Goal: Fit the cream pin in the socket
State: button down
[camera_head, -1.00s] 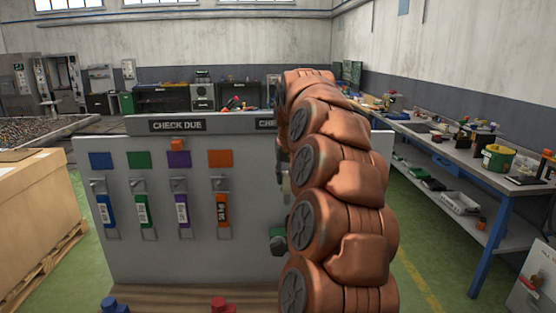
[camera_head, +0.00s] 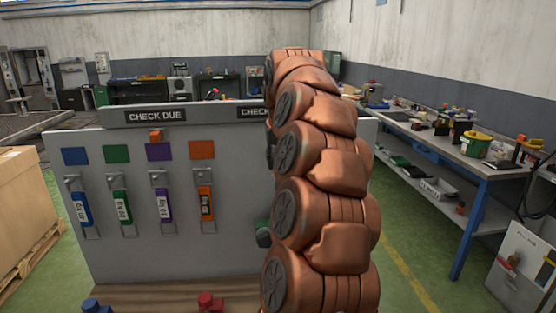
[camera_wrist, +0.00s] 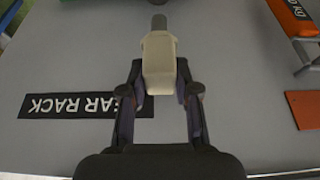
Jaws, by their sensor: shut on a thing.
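The cream pin (camera_wrist: 160,68) is a blocky cream piece with a grey round tip (camera_wrist: 159,22), seen in the wrist view. My gripper (camera_wrist: 163,92) is shut on it, one dark finger on each side. The tip points to the top of the wrist view, toward a dark green part (camera_wrist: 205,3) cut off by the edge. My arm hides my gripper and the pin there. I cannot make out the socket opening in either view.
The grey board (camera_head: 120,262) carries coloured squares and hanging tags, including an orange tag (camera_head: 206,203). A GEAR RACK label (camera_wrist: 70,105) appears upside down. A carton (camera_head: 22,205) stands at left, a cluttered workbench (camera_head: 455,165) at right. Red (camera_head: 209,303) and blue (camera_head: 95,306) knobs sit in front.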

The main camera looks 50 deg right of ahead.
jog(key=shift+f+b, duration=1.5)
jog(key=shift+f, duration=0.85)
jog(key=shift+f+b, duration=2.4)
jog(key=shift+f, duration=0.4)
dwell(0.8)
jog(key=c, duration=0.8)
grip_release()
jog(key=shift+o, duration=0.2)
jog(key=shift+r, duration=0.1)
jog(key=v, duration=1.2)
